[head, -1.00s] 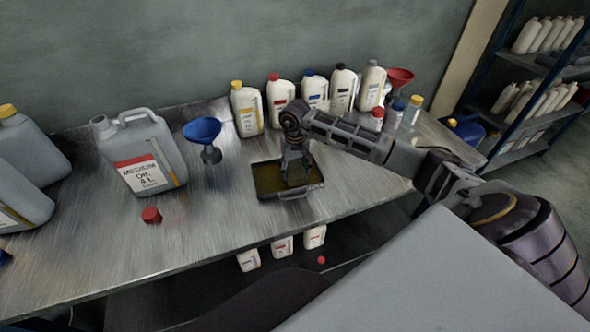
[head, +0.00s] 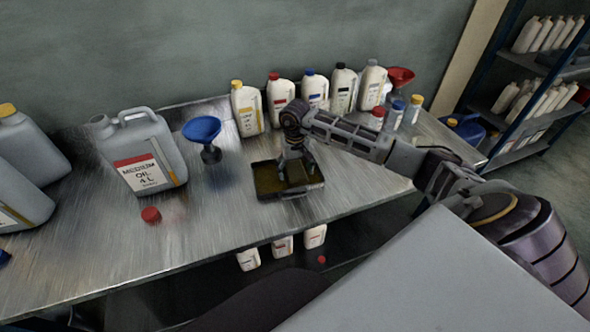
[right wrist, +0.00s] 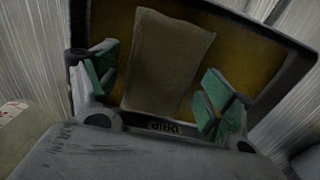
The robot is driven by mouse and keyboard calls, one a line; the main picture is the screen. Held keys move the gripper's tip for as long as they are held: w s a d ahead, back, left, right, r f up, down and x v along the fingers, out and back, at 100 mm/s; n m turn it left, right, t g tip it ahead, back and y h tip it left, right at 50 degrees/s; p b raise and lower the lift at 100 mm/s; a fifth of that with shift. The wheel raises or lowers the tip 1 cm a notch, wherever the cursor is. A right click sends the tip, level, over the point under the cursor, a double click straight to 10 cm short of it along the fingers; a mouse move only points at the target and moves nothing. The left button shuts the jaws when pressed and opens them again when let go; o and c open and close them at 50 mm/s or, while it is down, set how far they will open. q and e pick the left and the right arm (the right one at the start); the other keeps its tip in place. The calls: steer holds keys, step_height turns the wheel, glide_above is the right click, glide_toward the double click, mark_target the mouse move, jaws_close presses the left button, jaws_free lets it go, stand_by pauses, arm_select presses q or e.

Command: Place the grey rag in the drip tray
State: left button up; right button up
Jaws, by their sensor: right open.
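The drip tray (head: 262,196) is a dark, shallow tray with a yellow-brown inside, on the metal workbench. In the right wrist view the grey rag (right wrist: 165,62) is a flat, dull grey-brown rectangle lying inside the tray (right wrist: 228,14). My right gripper (head: 297,170) is over the tray, pointing down. In the right wrist view its green-padded fingers (right wrist: 157,92) are spread on either side of the rag, with visible gaps, and hold nothing. In the head view the gripper partly hides the rag. My left gripper is not in view.
A grey oil canister (head: 145,160), a blue funnel (head: 203,131) and a red cap (head: 151,215) are left of the tray. Several white bottles (head: 247,110) line the wall behind it. A red funnel (head: 400,76) stands at the back right. Bench in front of the tray is clear.

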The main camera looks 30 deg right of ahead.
mark_target(295, 171)
steer(key=shift+r, duration=0.7)
step_height(295, 171, up, 4)
steer(key=shift+r, duration=0.15)
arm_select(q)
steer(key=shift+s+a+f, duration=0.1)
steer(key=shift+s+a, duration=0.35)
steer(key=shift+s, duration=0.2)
arm_select(e)
step_height(295, 171, up, 6)
steer(key=shift+r, duration=0.25)
